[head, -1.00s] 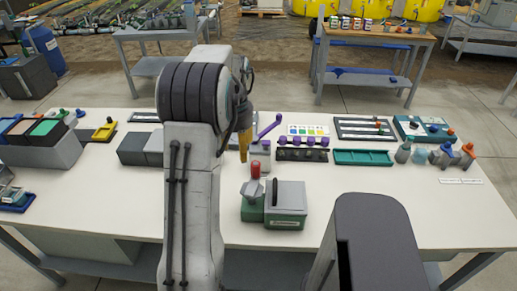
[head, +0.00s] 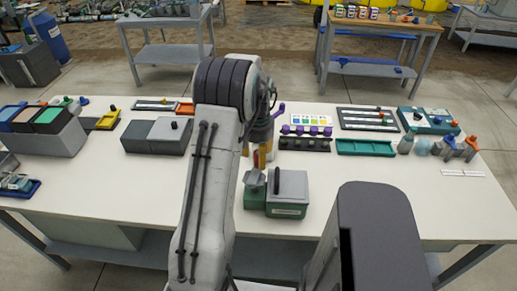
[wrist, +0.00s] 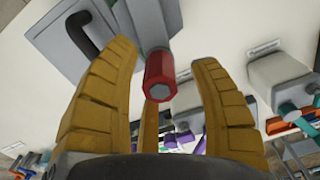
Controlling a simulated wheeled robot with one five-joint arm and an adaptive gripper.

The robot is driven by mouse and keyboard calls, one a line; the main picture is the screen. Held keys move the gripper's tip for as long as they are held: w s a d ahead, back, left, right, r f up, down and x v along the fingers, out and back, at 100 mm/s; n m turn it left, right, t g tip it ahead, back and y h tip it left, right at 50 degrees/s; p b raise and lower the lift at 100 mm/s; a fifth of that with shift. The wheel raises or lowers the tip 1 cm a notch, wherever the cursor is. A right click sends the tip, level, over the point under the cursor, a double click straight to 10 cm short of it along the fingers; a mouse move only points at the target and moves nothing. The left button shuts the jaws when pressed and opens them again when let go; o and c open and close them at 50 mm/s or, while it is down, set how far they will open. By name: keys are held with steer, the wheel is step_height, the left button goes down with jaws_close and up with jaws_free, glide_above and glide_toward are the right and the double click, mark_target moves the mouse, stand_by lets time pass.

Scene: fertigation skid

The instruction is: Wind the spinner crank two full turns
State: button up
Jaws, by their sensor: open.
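The spinner (head: 288,188) is a green-based box with a grey top and dark handle on the white bench. Its crank side (head: 254,187) is the smaller green and grey part on the left. In the wrist view, the red crank knob (wrist: 160,75) points toward the camera, between my spread yellow fingers. My gripper (wrist: 165,55) is open around the knob, with visible gaps on both sides. In the head view my gripper (head: 262,157) is just above and behind the crank, partly hidden by my arm; the knob is largely covered there.
Behind the spinner are a rack with purple knobs (head: 305,137) and a green tray (head: 366,148). Grey boxes (head: 157,136) stand to the left. Small bottles (head: 406,144) stand at the right.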

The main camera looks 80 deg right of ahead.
steer(key=shift+f, duration=0.2)
jaws_close()
steer(key=c, duration=0.6)
jaws_free()
steer(key=c, duration=0.4)
